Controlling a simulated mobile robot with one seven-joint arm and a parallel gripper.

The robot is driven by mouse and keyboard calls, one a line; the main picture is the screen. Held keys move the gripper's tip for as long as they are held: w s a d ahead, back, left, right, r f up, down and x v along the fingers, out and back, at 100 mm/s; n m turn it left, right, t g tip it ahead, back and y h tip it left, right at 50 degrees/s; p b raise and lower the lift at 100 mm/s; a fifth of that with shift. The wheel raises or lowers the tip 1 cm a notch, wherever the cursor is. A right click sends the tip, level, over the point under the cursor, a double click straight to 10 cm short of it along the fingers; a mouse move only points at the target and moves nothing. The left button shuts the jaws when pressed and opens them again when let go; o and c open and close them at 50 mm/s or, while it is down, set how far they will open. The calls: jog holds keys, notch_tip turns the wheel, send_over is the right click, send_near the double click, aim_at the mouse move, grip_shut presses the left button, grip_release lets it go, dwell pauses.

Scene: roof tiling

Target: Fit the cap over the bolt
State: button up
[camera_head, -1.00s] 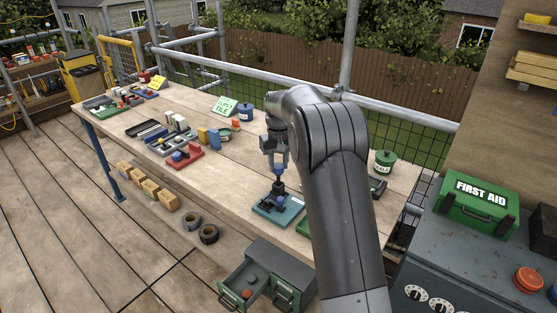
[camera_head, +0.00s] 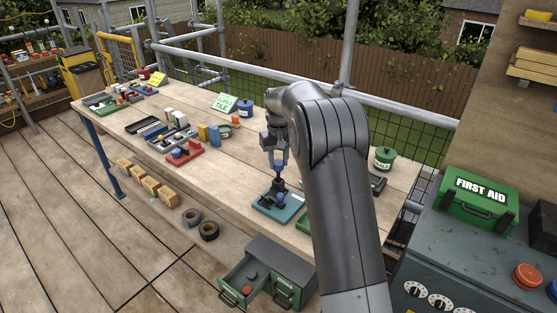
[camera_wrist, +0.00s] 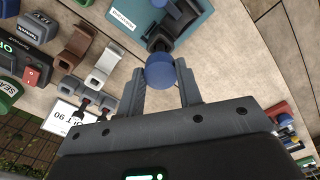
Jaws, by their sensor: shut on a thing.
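A blue rounded piece (camera_wrist: 160,72), which looks like the cap, is held between the two fingertips of my gripper (camera_wrist: 161,88). In the head view my gripper (camera_head: 276,163) points down over a teal base (camera_head: 266,209). The teal base also shows in the wrist view (camera_wrist: 128,20). A black upright fixture (camera_wrist: 160,40) stands on the base, just beyond the held piece. The bolt is not clearly visible, and I cannot tell whether the held piece touches the fixture.
A green lidded tin (camera_head: 385,160) stands at the table's right. A red tray (camera_head: 185,155) and several small items lie to the left. Brown and grey clips (camera_wrist: 105,65) show in the wrist view. A green drawer cabinet (camera_head: 281,270) stands by the table's front edge.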

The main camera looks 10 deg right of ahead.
jog(key=shift+f, duration=0.55)
dwell(0.6)
jog(key=o, duration=1)
jog(key=shift+r, duration=0.15)
jog(key=shift+r, duration=3.4)
